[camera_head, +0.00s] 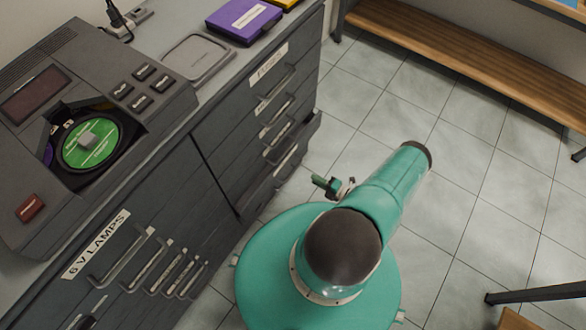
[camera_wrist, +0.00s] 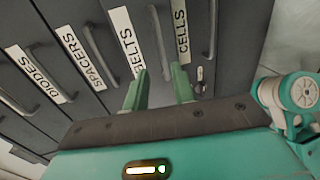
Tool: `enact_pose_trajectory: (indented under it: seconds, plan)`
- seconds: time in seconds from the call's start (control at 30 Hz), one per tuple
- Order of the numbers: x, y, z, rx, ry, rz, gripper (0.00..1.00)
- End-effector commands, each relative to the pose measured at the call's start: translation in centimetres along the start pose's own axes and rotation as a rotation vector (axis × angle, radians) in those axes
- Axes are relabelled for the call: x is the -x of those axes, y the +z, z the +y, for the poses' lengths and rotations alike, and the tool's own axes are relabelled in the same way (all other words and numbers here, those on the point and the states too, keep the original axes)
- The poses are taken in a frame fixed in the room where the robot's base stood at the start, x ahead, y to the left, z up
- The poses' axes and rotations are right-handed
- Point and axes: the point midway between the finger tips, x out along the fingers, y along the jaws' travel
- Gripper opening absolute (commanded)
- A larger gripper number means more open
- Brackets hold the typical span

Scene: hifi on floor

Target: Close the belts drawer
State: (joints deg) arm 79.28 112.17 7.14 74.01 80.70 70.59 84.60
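The belts drawer (camera_wrist: 143,20) shows in the wrist view as a dark grey front with a white BELTS label, partly hidden by a finger of my gripper. A bar handle (camera_wrist: 160,42) is beside the label. In the head view, one lower drawer (camera_head: 293,152) stands out from the right-hand cabinet; its label cannot be read there. My gripper (camera_wrist: 158,82) has its two green fingers apart with nothing between them, in front of the BELTS and CELLS fronts. In the head view, my gripper (camera_head: 328,185) is beside the protruding drawer, mostly hidden by my arm. Contact cannot be told.
Drawers labelled DIODES (camera_wrist: 38,74), SPACERS (camera_wrist: 80,60) and CELLS (camera_wrist: 183,32) flank it. A grey disc player (camera_head: 120,90) and a purple case (camera_head: 243,20) sit on the cabinet top. A wooden bench (camera_head: 470,65) stands at upper right.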

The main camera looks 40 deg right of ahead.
Motion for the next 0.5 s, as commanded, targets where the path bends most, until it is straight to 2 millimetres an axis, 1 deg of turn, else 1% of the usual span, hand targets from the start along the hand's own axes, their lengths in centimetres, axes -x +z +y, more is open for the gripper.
enact_pose_trajectory:
  seconds: [0.03,0.1,0.4,0.5]
  plan:
    - [-1.0,-0.2,0.0,0.0,0.001,0.004,0.26]
    - [-2.4,-0.2,0.0,-0.001,0.001,0.004,0.26]
    - [-8.3,-0.2,0.0,0.002,0.0,0.004,0.26]
    - [-10.0,-0.2,0.0,0.001,0.001,0.003,0.26]
